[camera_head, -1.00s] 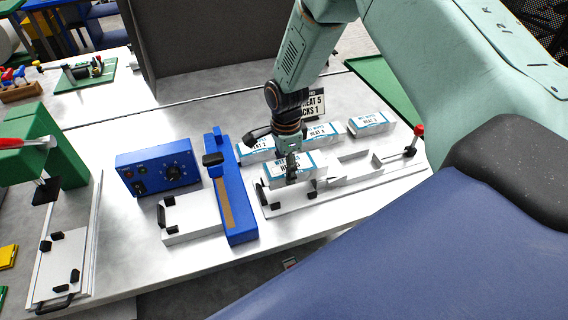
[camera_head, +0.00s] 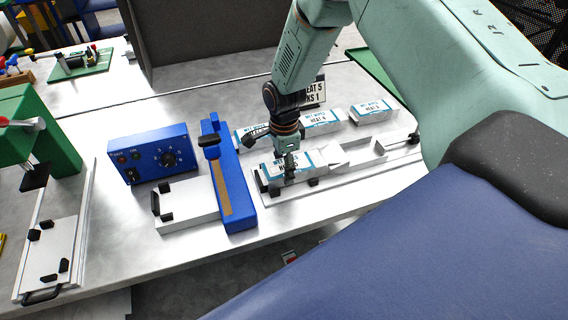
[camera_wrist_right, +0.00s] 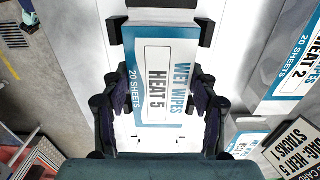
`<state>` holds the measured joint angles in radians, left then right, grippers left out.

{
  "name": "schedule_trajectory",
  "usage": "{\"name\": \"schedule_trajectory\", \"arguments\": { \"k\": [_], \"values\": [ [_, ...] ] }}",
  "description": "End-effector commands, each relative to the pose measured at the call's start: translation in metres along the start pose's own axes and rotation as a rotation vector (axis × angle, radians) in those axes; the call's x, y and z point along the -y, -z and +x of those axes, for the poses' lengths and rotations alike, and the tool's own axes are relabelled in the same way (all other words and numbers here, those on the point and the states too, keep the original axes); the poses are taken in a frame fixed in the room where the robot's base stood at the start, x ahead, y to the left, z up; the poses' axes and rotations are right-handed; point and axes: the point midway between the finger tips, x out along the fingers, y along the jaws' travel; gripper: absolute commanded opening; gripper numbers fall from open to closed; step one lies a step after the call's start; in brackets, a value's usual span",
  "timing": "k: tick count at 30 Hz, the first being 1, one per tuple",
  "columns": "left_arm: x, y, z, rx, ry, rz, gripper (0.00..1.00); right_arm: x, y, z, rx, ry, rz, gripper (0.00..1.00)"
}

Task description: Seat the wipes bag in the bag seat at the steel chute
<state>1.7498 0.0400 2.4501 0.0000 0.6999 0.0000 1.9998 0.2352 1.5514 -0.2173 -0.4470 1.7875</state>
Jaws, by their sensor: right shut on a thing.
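The wipes bag (camera_head: 284,163), white and blue and labelled HEAT 5, lies label up in the bag seat area at the left end of the steel chute (camera_head: 362,151). My right gripper (camera_head: 288,172) is shut on its sides from above. In the right wrist view the bag (camera_wrist_right: 164,75) shows between the two fingers (camera_wrist_right: 158,115). Black corner stops of the bag seat (camera_wrist_right: 207,33) stand at both corners of its far end. How closely the bag's underside meets the seat is hidden. My left gripper is not in view.
More wipes bags, including HEAT 4 (camera_head: 320,121), stand in a row behind, by a sign (camera_head: 314,92). A blue sealer bar (camera_head: 232,186), its white platform (camera_head: 187,205) and a blue control box (camera_head: 150,153) are to the left. A red-handled green press (camera_head: 40,130) stands further left.

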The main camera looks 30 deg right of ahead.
Motion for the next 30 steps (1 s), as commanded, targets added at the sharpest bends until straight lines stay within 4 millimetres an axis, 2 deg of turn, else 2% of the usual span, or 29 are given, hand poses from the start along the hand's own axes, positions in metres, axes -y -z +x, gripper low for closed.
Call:
{"name": "schedule_trajectory", "arguments": {
  "k": [20,21,30],
  "values": [
    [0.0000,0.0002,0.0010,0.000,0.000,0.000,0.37,0.0003,-0.0001,0.0033,0.000,0.001,0.000,0.47],
    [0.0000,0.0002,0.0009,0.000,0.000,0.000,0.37,0.0004,-0.0001,0.0031,0.000,0.001,0.001,0.62],
    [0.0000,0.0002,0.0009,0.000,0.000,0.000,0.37,0.0003,-0.0001,0.0029,0.000,0.001,0.000,0.86]
  ]
}}
